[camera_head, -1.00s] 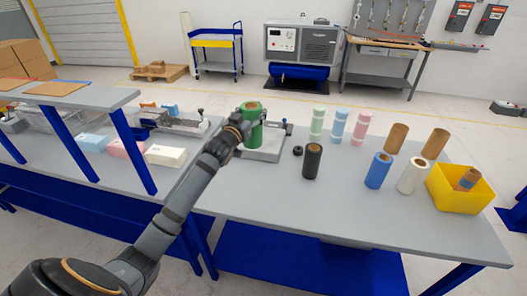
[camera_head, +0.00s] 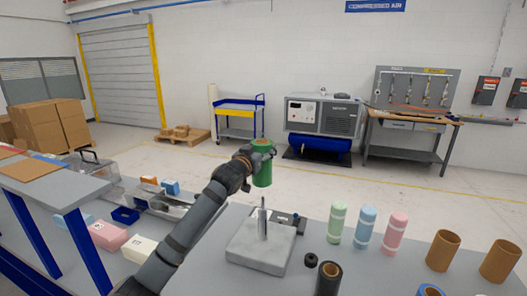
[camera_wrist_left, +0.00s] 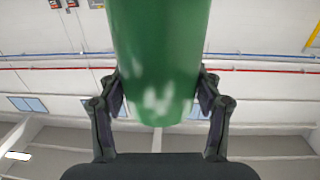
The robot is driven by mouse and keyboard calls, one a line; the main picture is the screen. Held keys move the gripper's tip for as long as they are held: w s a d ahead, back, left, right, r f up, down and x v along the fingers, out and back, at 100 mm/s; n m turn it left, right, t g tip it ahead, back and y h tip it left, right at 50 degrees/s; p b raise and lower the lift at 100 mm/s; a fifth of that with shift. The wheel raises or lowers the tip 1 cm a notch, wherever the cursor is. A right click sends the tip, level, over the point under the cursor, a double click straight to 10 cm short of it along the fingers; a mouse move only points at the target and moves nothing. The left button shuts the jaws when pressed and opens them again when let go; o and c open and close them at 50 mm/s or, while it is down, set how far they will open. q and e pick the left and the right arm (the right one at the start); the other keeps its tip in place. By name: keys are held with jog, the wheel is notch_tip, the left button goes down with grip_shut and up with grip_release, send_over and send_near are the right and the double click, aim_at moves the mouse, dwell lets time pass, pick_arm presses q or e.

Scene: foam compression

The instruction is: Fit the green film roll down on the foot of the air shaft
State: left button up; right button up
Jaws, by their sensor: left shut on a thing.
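The green film roll (camera_head: 263,170) is upright in my left gripper (camera_head: 262,152), which is shut on it. In the left wrist view the green roll (camera_wrist_left: 158,60) fills the middle, with a finger of the left gripper (camera_wrist_left: 160,95) on each side. The air shaft (camera_head: 263,220) is a thin upright metal post on a grey block-shaped foot (camera_head: 258,256) on the table. The roll is held above the shaft's tip, apart from it in the picture. Whether the two are exactly in line I cannot tell. My right gripper is not in view.
Green (camera_head: 336,222), blue (camera_head: 364,228) and pink (camera_head: 395,233) rolls stand right of the foot. A black roll (camera_head: 327,277) and brown cores (camera_head: 442,250) stand nearer the right. Pale boxes (camera_head: 139,250) lie at left beside a raised shelf (camera_head: 60,190).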

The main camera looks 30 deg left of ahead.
pick_arm(q)
jog(key=f+b, duration=0.2)
jog(key=f, duration=0.1)
jog(key=f+b, duration=0.1)
jog(key=f, duration=0.1)
jog(key=shift+w+a+f+b, duration=0.1)
jog(key=shift+w+b, duration=0.2)
jog(key=shift+w, duration=0.1)
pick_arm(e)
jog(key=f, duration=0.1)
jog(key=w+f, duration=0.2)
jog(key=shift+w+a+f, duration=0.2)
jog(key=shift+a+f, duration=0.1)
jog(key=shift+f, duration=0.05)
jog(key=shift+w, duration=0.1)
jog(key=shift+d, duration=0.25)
pick_arm(q)
jog(key=shift+f, duration=0.25)
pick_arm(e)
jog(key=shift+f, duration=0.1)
